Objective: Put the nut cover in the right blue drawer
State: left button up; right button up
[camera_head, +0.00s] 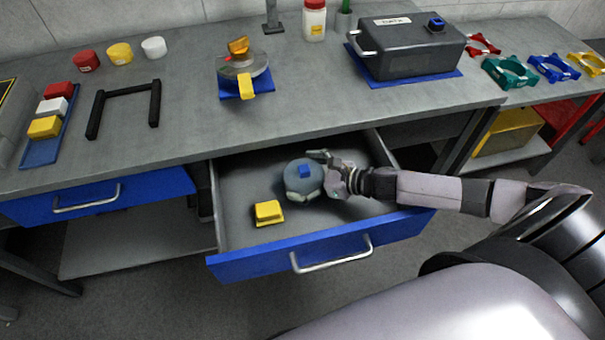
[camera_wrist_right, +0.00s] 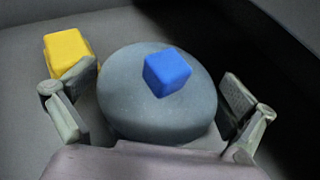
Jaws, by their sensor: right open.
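The nut cover (camera_head: 297,180) is a round grey-blue dome with a small blue cube-shaped knob on top. It sits inside the open right blue drawer (camera_head: 235,264). My right gripper (camera_head: 310,175) reaches into the drawer from the right, at the cover. In the right wrist view the cover (camera_wrist_right: 150,110) lies between the two spread fingers (camera_wrist_right: 155,105), with visible gaps on both sides. Whether the cover rests fully on the drawer floor is hard to tell. My left gripper is not in view.
A yellow block (camera_head: 268,212) lies in the drawer, left of the cover, and also shows in the right wrist view (camera_wrist_right: 68,50). The left blue drawer (camera_head: 100,196) is shut. The worktop above holds a black case (camera_head: 410,52), a black handle frame (camera_head: 124,95) and coloured pieces.

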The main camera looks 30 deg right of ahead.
jog(key=shift+r, duration=0.1)
jog(key=shift+s, duration=0.1)
jog(key=p+v, duration=0.1)
jog(key=v, duration=1.1)
dwell(0.4)
